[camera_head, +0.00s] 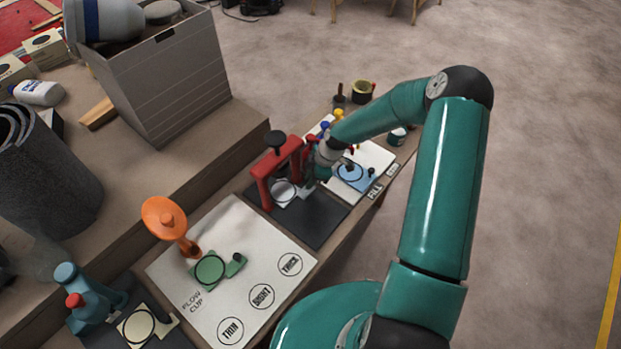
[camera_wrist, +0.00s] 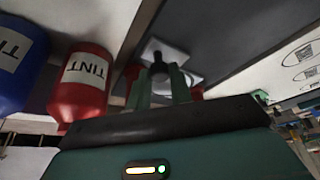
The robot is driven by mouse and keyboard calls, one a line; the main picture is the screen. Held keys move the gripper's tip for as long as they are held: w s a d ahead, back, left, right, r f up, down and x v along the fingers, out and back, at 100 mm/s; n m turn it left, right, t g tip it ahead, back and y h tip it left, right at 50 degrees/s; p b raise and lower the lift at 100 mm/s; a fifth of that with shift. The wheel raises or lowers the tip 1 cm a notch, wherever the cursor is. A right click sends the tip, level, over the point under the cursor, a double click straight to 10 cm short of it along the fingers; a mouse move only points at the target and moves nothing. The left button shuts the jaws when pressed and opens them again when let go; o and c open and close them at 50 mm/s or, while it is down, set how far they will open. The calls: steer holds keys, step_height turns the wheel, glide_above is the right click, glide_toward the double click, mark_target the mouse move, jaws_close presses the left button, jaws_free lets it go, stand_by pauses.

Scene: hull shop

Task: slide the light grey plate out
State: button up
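The light grey plate (camera_head: 284,192) lies low inside a red frame press (camera_head: 266,180) with a black knob on top, on a dark mat. Part of the plate, with a round mark, shows in the wrist view (camera_wrist: 181,74), beyond my fingertips. My gripper (camera_head: 314,172) is at the right side of the press, low and close to it. In the wrist view, its two green fingers (camera_wrist: 160,82) stand apart, with a dark upright knob between or just beyond their tips. I see no clear contact on that knob. The press and my fingers partly hide the plate.
Red (camera_wrist: 84,85) and blue (camera_wrist: 18,65) tint bottles stand close left of my gripper in the wrist view. A white board (camera_head: 372,160) with a blue plate lies right of the press. The flow cup board (camera_head: 225,225) with an orange stand lies nearer. A grey bin (camera_head: 180,85) stands behind.

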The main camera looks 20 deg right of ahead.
steer(key=s+d, duration=0.2)
steer(key=s, duration=0.1)
steer(key=s+d, duration=0.3)
steer(key=s, duration=0.1)
steer(key=s+d, duration=0.2)
steer(key=s, duration=0.1)
steer(key=shift+s+d, duration=0.2)
steer(key=shift+d, duration=0.15)
jaws_close()
steer(key=o, duration=0.9)
jaws_free()
steer(key=shift+s+d, duration=0.1)
steer(key=shift+s, duration=0.05)
steer(key=shift+d+r, duration=0.1)
steer(key=shift+r, duration=0.4)
steer(key=v, duration=1.2)
steer(key=shift+d+r, duration=0.15)
steer(key=shift+r, duration=0.2)
